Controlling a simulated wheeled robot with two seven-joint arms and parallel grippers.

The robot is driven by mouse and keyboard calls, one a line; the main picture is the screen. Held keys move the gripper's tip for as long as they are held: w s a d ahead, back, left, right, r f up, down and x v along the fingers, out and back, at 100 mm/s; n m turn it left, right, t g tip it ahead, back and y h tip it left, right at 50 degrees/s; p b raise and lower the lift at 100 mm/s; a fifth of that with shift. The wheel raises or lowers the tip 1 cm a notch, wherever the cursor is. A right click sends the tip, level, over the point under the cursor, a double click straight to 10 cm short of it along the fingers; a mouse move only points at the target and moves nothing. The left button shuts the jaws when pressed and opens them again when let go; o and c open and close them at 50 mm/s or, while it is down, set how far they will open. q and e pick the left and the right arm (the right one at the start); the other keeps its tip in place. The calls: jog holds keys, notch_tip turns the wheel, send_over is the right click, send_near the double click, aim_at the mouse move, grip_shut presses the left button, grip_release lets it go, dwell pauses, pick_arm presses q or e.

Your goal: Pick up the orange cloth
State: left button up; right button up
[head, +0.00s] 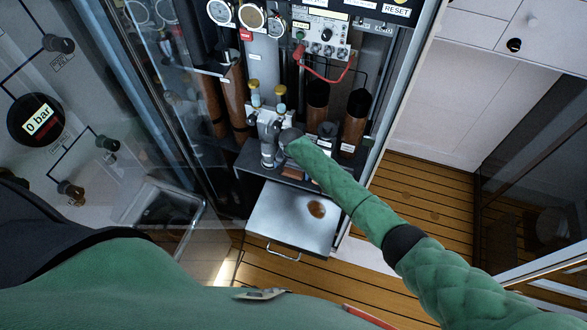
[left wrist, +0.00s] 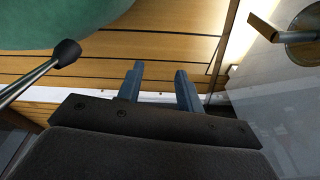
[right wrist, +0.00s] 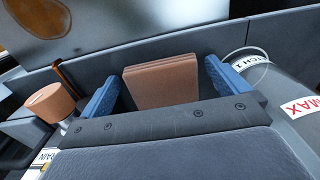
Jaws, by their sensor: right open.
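The orange cloth (right wrist: 160,86) is a folded, flat-sided stack in the right wrist view, in a grey tray-like space. A small part of it (head: 293,174) shows in the head view below my right forearm. My right gripper (right wrist: 160,72) is open, with its blue fingers on either side of the cloth and a gap visible at each side. The cloth's lower part is hidden by the gripper body. My left gripper (left wrist: 160,70) is open and empty above the wooden floor; it does not show clearly in the head view.
An open metal drawer (head: 275,225) with a brown spot lies below the shelf. An orange-brown capped knob (right wrist: 48,103) stands left of my right gripper. A small sink (head: 165,210) is at left.

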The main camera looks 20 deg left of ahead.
aim_at(291, 173)
jog(key=c, duration=0.9)
pick_arm(q)
jog(key=shift+f+b, duration=0.15)
jog(key=shift+b, duration=0.15)
pick_arm(e)
jog(key=shift+r, duration=0.1)
jog(key=r+b, duration=0.1)
jog(key=r, duration=0.1)
jog(key=r+b, duration=0.1)
jog(key=r, duration=0.1)
jog(key=r+b, duration=0.1)
jog(key=r, duration=0.1)
jog(key=shift+s+r, duration=0.35)
pick_arm(q)
jog(key=w+d+r+b, duration=0.2)
jog(key=w+d+r, duration=0.1)
jog(key=r, duration=0.6)
jog(key=w+d+r+g+b, duration=0.1)
jog(key=w+d+r+b, duration=0.1)
jog(key=r, duration=0.7)
jog(key=shift+w+d+r+h+b, duration=0.3)
jog(key=shift+w+d+r+b, duration=0.15)
jog(key=shift+w, duration=0.45)
pick_arm(e)
jog(key=s, duration=1.9)
jog(key=shift+s+a, duration=0.15)
jog(key=shift+a, duration=0.2)
